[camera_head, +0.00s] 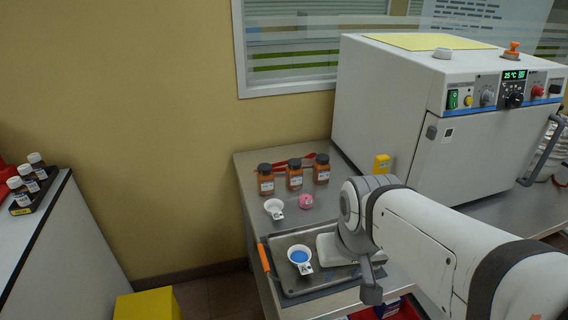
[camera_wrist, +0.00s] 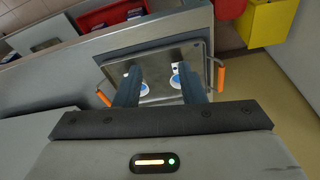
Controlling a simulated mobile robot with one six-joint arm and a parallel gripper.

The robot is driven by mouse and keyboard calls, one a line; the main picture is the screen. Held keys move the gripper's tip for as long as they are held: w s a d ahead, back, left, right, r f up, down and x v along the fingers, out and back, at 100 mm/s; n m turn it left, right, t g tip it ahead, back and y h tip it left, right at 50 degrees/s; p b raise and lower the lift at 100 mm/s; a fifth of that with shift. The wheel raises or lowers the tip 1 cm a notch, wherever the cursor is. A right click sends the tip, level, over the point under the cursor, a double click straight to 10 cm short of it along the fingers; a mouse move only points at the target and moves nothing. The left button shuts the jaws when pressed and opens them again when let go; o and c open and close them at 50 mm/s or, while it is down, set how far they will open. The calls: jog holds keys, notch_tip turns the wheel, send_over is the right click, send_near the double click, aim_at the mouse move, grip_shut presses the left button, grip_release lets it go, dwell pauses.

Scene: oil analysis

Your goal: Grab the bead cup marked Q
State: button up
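In the wrist view my gripper (camera_wrist: 160,80) is open, with its two dark fingers apart and nothing between them at the tips. It is above the metal tray, pointing down at it. Two white cups with blue contents are on the tray there: a left cup (camera_wrist: 144,90) close to the left finger and a right cup (camera_wrist: 175,82) close to the right finger. The fingers partly cover both. In the head view one blue-filled cup (camera_head: 300,256) with a white tag is on the tray (camera_head: 281,243). I cannot read a Q on any tag.
A white cup (camera_head: 274,208) and a pink round item (camera_head: 306,201) stand behind the tray. Several brown bottles (camera_head: 294,178) line the back, with a red tool behind them. A large white oven (camera_head: 400,110) fills the right. The tray has orange handles (camera_head: 264,258).

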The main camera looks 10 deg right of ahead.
jog(key=shift+o, duration=0.5)
jog(key=shift+d, duration=0.1)
jog(key=shift+o, duration=0.9)
jog(key=shift+w+f, duration=0.1)
jog(key=shift+f, duration=0.05)
jog(key=o, duration=0.3)
jog(key=w+a+f+m+y, duration=0.1)
jog(key=w+m, duration=0.1)
jog(key=w+a+f+m+y+b, duration=0.1)
jog(key=w+a+m+y, duration=0.1)
jog(key=w+m, duration=0.1)
jog(key=w+a+f+m+y+b, duration=0.1)
jog(key=w+a+m+y, duration=0.1)
jog(key=w+m, duration=0.1)
jog(key=shift+w+a+f+g, duration=0.15)
jog(key=shift+a+f+g, duration=0.05)
jog(key=shift+f+g, duration=0.15)
jog(key=m+t+y+b, duration=0.3)
jog(key=m+t, duration=0.6)
jog(key=m, duration=1.2)
send_near(301, 195)
jog(key=shift+s+a+r+h+b, duration=0.15)
jog(key=shift+s+r+h+b, duration=0.1)
jog(key=shift+s+h+b, duration=0.15)
jog(key=shift+w+a+f+t, duration=0.1)
jog(key=shift+w+f+t, duration=0.05)
jog(key=shift+w+t, duration=0.25)
jog(key=shift+p+x, duration=0.3)
jog(key=shift+x, duration=3)
